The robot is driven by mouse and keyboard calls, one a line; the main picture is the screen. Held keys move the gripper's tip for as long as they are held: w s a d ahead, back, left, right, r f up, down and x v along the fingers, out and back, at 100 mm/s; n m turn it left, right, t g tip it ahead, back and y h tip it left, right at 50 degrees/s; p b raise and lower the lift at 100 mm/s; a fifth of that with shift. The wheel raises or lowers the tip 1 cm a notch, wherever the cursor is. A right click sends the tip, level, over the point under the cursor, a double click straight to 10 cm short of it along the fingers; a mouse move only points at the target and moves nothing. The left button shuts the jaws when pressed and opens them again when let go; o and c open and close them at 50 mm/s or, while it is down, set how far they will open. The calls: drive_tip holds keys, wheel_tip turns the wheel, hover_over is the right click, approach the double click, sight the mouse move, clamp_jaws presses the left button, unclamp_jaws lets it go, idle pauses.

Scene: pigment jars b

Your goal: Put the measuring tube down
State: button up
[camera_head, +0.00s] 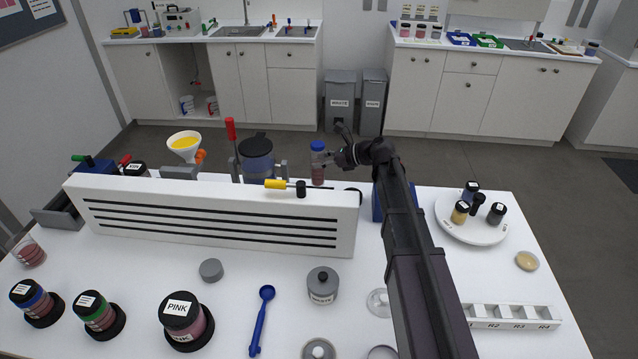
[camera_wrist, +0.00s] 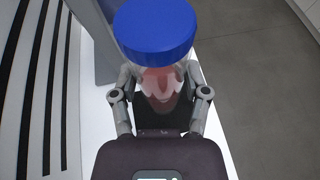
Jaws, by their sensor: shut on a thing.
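The measuring tube (camera_head: 318,172) is clear with a blue cap and pinkish contents. It is upright at the far side of the table, just behind the white slotted panel. My gripper (camera_head: 330,159) is shut on it from the right. In the wrist view the tube (camera_wrist: 165,80) sits between the two fingers of my gripper (camera_wrist: 160,100), its blue cap toward the camera. Its lower end is partly hidden, and I cannot tell whether it touches the table.
The white slotted panel (camera_head: 210,222) stands left of my arm. A dark-lidded container (camera_head: 257,165) is left of the tube. A round white tray (camera_head: 470,228) with small jars stands right. A pink jar (camera_head: 186,322) and blue scoop (camera_head: 262,320) are in front.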

sight(322, 176)
drive_tip(key=shift+f+b, duration=0.85)
drive_tip(key=shift+f, duration=0.35)
drive_tip(key=shift+f+b, duration=1.85)
drive_tip(key=shift+f, duration=0.15)
drive_tip(key=o, duration=1.3)
drive_tip(key=shift+d+r, duration=0.15)
drive_tip(key=shift+r, duration=0.1)
drive_tip(key=p+v, duration=0.4)
drive_tip(key=v, duration=0.7)
drive_tip(key=shift+s+d, duration=0.1)
drive_tip(key=shift+d, duration=0.25)
